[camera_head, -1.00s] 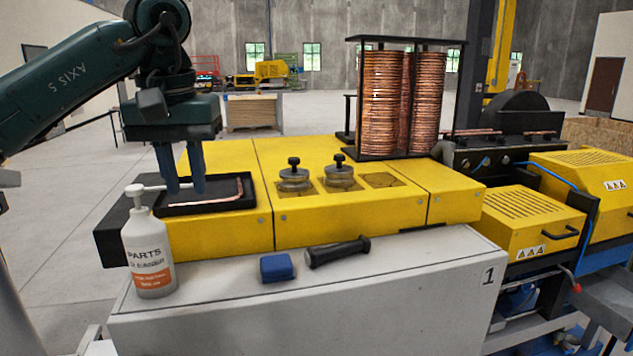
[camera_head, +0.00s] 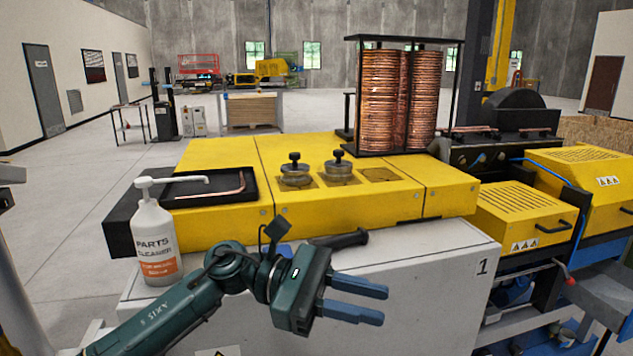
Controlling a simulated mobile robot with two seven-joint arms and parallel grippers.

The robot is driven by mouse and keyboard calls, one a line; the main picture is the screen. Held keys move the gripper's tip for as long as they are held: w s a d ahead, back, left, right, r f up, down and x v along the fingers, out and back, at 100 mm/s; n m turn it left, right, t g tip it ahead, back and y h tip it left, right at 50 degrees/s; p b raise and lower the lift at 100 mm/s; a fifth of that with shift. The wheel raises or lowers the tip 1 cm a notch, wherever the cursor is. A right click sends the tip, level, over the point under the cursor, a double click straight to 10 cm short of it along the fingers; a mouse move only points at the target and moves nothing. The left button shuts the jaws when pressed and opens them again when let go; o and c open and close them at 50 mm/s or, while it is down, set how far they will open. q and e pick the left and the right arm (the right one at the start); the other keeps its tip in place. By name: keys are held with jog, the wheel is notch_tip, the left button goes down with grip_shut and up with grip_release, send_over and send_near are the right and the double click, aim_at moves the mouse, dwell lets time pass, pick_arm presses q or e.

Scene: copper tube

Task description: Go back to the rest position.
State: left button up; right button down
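My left gripper (camera_head: 358,299) is in front of the white workbench (camera_head: 420,285), with its two blue fingers pointing right. The fingers are apart with nothing between them. A bent copper tube (camera_head: 235,189) lies in the black tray (camera_head: 262,188) on the left part of the yellow machine (camera_head: 300,222); the gripper is well away from it, lower and to the right. My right gripper is not in view.
A white parts cleaner bottle (camera_head: 155,240) stands at the bench's left end. A blue block (camera_head: 281,250) and a black-handled tool (camera_head: 342,239) lie partly behind my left arm. Copper coils (camera_head: 385,100) stand in a black rack behind.

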pick_arm(q)
jog(key=w+a+f+m+t+y, duration=0.1)
jog(key=a+f+m+t+y, duration=0.4)
jog(key=f+m+t, duration=0.75)
jog(key=w+a+f+m+t+y, duration=0.2)
jog(key=a+f+m+t, duration=0.65)
jog(key=m, duration=0.65)
jog(key=s+a+f+n+g+y, duration=0.2)
jog(key=s+a+f+n+y, duration=0.1)
jog(key=s+f+n, duration=0.3)
jog(key=s+a+f+n+g+y, duration=0.3)
jog(key=s+f+n, duration=0.4)
jog(key=s+f, duration=0.3)
jog(key=shift+s+a+f+g+y, duration=0.3)
jog(key=shift+a+f+y, duration=0.3)
jog(key=shift+a+f, duration=0.25)
jog(key=shift+w+r+n, duration=0.1)
jog(key=shift+n, duration=0.15)
